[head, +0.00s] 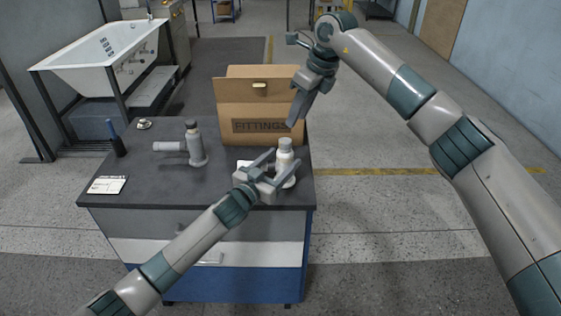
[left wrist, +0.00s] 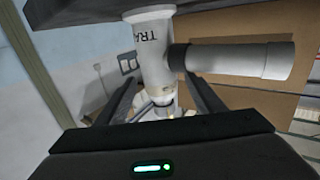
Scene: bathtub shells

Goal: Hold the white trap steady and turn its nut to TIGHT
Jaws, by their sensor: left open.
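The white trap (head: 285,158) stands upright near the right front corner of the bench, with a pale cap-like top. My left gripper (head: 277,169) is open, with its fingers on either side of the trap; I cannot tell whether they touch it. In the left wrist view, a white body lettered "TRA" (left wrist: 152,45) with a grey side pipe (left wrist: 235,60) shows beyond the open fingers. A pale ring, perhaps the nut, shows low between them; its setting is unreadable. My right gripper (head: 298,108) hangs empty above and behind the trap, before the box; its finger gap is unclear.
A cardboard box marked FITTINGS (head: 262,112) stands close behind the trap. A grey trap (head: 195,148) with a side pipe, a dark blue bottle (head: 116,140), a small metal part (head: 144,124) and a white card (head: 108,185) occupy the bench's left. The front middle is bare.

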